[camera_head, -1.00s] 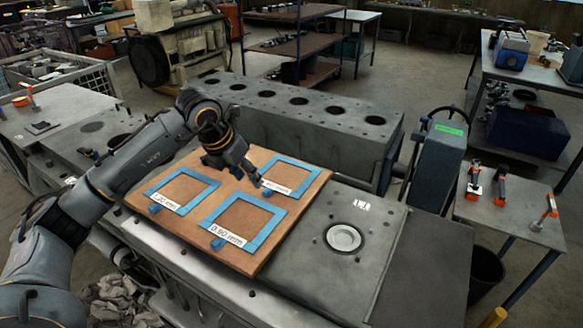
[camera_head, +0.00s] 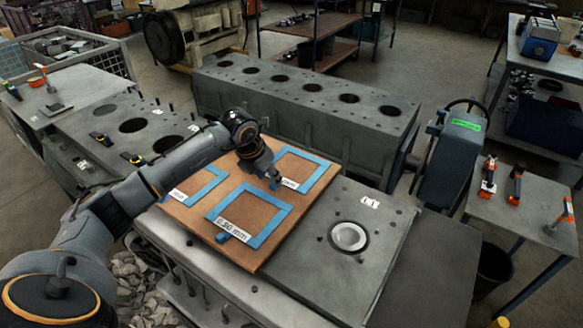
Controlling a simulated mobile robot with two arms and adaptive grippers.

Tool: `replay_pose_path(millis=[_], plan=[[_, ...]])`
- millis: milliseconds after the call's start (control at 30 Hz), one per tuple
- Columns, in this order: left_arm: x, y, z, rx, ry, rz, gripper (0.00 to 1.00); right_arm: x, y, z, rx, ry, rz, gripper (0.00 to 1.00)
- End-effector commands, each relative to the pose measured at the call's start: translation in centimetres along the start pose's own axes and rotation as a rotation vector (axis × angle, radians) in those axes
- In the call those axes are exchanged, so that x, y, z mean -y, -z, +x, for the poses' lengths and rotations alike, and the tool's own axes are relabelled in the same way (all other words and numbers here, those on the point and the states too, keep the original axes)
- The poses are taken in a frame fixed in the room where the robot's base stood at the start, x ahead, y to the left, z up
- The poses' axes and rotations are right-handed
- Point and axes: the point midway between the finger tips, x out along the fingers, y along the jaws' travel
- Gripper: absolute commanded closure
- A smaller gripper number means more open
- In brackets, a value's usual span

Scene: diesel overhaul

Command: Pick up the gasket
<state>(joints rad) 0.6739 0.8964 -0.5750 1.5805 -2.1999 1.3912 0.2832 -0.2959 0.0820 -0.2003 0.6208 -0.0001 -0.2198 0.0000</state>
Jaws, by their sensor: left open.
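Three blue square-frame gaskets lie flat on a brown board (camera_head: 190,221). The front gasket (camera_head: 273,228) is fully visible, with a white label that seems to read 0.50 mm and a blue tab at its front corner. The left gasket (camera_head: 209,189) is partly hidden by my left arm, and its label is too small to read. The back right gasket (camera_head: 317,178) has its label at its near side. My left gripper (camera_head: 274,183) is open and empty, pointing down close to that gasket's left corner and tab. I cannot tell whether it touches. My right gripper is out of view.
A grey engine block (camera_head: 310,98) with several round holes stands behind the board. A grey plate (camera_head: 310,262) with a round bore lies to its right. A grey post with a green label (camera_head: 464,124) and a tool bench (camera_head: 530,212) stand farther right.

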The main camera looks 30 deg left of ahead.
Motion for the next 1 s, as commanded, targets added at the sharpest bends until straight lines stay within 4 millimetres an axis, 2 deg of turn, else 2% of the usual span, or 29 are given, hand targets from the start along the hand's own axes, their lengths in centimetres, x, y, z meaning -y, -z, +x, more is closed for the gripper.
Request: replay_pose_path(millis=[33, 100, 233, 533, 733, 767, 1000], plan=[[0.2, -0.3, 0.3, -0.004, 0.004, -0.001, 0.57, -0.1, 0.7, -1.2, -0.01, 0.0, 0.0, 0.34], [0.2, -0.6, 1.4, -0.004, 0.003, -0.002, 0.57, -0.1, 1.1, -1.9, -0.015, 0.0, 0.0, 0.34], [0.1, -0.4, 3.2, -0.004, 0.002, -0.002, 0.57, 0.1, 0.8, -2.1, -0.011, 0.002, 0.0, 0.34], [0.1, -0.4, 3.8, 0.0, 0.001, 0.001, 0.57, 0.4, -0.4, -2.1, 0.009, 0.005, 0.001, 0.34], [0.1, -0.4, 3.8, 0.0, 0.001, 0.001, 0.97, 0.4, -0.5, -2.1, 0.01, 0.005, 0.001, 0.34], [0.1, -0.4, 3.8, 0.0, 0.001, 0.001, 1.0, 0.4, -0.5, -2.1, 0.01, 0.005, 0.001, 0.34], [0.1, -0.4, 3.8, -0.001, 0.001, 0.0, 1.0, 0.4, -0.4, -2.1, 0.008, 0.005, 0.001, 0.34]])
